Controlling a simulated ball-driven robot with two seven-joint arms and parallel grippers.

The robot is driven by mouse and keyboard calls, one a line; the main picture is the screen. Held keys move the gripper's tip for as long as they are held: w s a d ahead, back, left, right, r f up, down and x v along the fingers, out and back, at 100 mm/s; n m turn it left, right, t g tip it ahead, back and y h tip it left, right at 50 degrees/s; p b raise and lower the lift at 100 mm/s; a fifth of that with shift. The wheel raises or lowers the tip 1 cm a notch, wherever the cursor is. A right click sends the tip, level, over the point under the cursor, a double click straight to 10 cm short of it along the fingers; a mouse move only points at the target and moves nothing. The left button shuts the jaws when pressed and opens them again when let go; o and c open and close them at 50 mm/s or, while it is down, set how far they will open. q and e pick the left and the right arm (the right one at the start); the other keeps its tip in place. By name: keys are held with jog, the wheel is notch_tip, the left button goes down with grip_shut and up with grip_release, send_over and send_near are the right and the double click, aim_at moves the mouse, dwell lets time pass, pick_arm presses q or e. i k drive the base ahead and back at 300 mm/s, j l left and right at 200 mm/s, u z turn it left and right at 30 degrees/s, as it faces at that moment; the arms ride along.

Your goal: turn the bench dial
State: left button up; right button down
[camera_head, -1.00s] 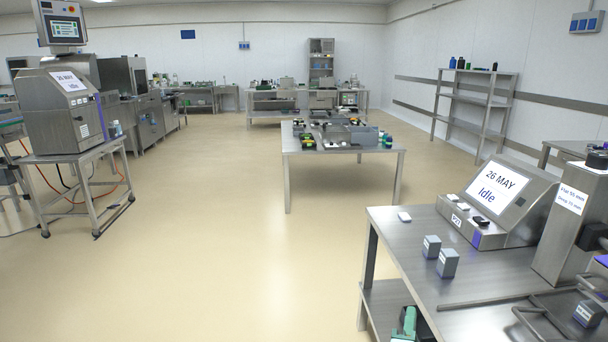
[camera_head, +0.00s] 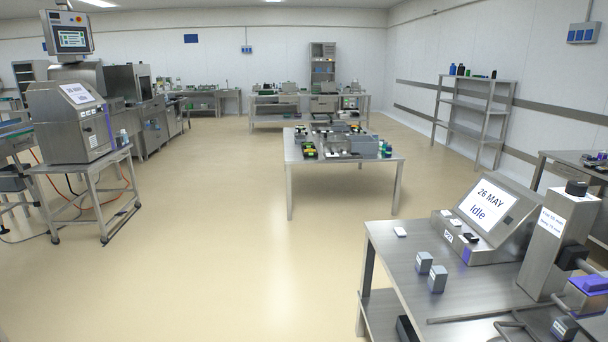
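A steel bench (camera_head: 405,280) stands at the right front. On it sits a sloped console (camera_head: 515,235) whose screen (camera_head: 485,205) reads "26 MAY Idle". Small controls (camera_head: 468,238) sit along the console's front ledge, too small to tell apart. A steel post (camera_head: 548,250) with a printed label stands to its right, with a round black knob (camera_head: 577,187) on top. I cannot tell which of these is the bench dial. Neither of my grippers shows in the view.
A loaded table (camera_head: 300,165) stands mid-room. A steel machine (camera_head: 68,125) stands at left. The floor (camera_head: 240,260) between is clear.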

aim_at(575, 188)
jog(key=z, duration=1.55)
